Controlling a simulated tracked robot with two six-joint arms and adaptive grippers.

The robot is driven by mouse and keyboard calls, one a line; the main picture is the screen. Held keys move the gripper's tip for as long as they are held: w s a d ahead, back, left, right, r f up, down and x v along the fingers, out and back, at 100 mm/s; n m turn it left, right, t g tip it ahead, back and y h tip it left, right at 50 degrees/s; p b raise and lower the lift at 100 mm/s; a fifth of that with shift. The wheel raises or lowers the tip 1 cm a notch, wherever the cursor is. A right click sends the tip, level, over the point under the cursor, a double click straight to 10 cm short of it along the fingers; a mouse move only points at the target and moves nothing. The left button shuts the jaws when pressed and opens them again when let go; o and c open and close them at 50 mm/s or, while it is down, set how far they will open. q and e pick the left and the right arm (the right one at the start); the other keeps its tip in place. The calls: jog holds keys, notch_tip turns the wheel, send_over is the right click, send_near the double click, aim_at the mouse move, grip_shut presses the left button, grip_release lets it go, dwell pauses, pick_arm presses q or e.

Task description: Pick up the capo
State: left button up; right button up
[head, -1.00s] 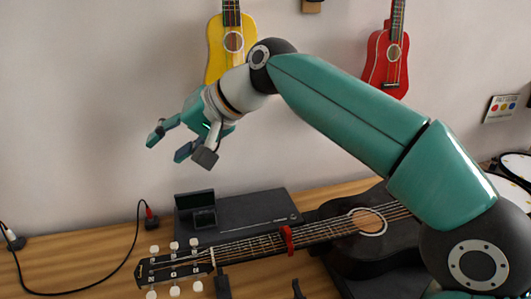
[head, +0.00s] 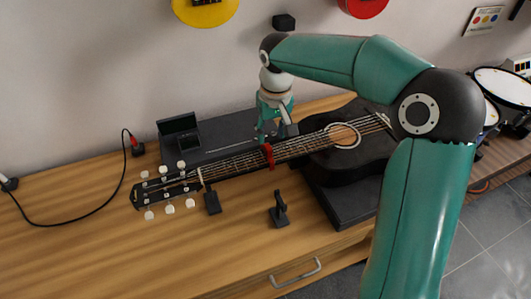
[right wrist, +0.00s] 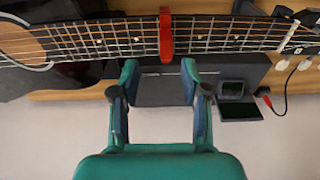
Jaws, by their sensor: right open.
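The red capo (head: 268,155) is clamped across the neck of a black guitar (head: 330,166) lying on the wooden table. The capo also shows in the right wrist view (right wrist: 166,38), standing across the strings. My right gripper (head: 270,136) is just above and behind the capo in the head view, with its fingers pointing down. In the right wrist view my right gripper (right wrist: 158,75) is open and empty. The capo lies beyond its fingertips, nearer the right-hand finger; I see no contact. My left gripper is not in view.
A dark case (head: 225,136) lies behind the neck, with a small open box (head: 180,132) on its left. A cable (head: 108,205) runs at the left. The front left table (head: 110,260) is clear.

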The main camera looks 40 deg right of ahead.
aim_at(267, 145)
jog(key=shift+w+a+f+p, duration=0.1)
jog(key=shift+w+f, duration=0.05)
jog(key=shift+f, duration=0.9)
jog(key=shift+w+a+f+p, duration=0.1)
jog(key=shift+w+f+p, duration=0.1)
jog(key=shift+f, duration=0.9)
jog(key=shift+w+a+f+p, duration=0.1)
jog(key=shift+w+f, duration=0.05)
jog(key=shift+f, duration=0.9)
grip_shut()
